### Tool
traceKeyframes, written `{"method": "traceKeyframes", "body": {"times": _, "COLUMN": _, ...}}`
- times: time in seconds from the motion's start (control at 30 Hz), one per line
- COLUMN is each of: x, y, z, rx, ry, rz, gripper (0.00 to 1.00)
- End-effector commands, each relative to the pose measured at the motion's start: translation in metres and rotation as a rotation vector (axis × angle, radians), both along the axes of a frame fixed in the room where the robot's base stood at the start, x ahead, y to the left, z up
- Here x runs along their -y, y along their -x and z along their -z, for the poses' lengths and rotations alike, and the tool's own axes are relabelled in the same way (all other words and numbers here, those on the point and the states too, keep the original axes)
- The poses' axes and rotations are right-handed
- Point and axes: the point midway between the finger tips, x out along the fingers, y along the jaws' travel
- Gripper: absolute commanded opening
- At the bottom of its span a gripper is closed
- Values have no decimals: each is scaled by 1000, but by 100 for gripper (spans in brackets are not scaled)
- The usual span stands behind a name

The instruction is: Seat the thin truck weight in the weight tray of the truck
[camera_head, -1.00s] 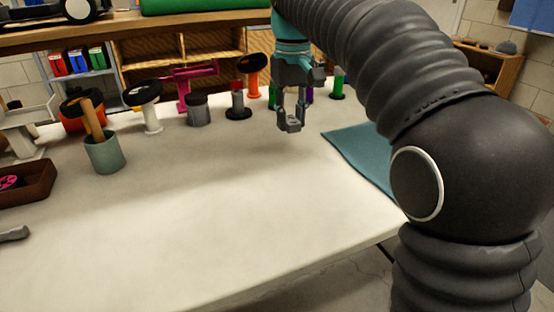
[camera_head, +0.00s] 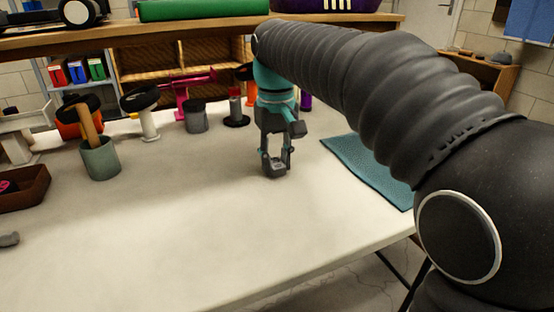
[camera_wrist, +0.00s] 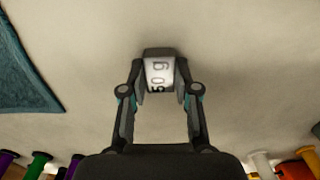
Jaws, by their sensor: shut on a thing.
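A teal mat (camera_head: 370,168) lies right of my gripper. A green cup (camera_head: 101,158) with a wooden handle and a brown tray (camera_head: 22,190) stand at left. Several spools and a grey can (camera_head: 195,118) line the back. The front middle of the white table (camera_head: 190,240) is clear.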

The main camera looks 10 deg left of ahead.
Motion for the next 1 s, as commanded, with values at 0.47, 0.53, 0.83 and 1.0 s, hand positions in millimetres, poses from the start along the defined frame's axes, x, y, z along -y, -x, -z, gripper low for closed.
{"method": "traceKeyframes", "body": {"times": 0.47, "x": 0, "y": 0, "z": 2, "rx": 0, "ry": 0, "rz": 1, "gripper": 55}}
{"method": "traceKeyframes", "body": {"times": 0.53, "x": 0, "y": 0, "z": 1, "rx": 0, "ry": 0, "rz": 0, "gripper": 55}}
{"method": "traceKeyframes", "body": {"times": 0.83, "x": 0, "y": -1, "z": -36, "rx": 3, "ry": -2, "rz": 0, "gripper": 55}}
{"method": "traceKeyframes", "body": {"times": 1.0, "x": 0, "y": -1, "z": -71, "rx": 3, "ry": -2, "rz": 0, "gripper": 55}}
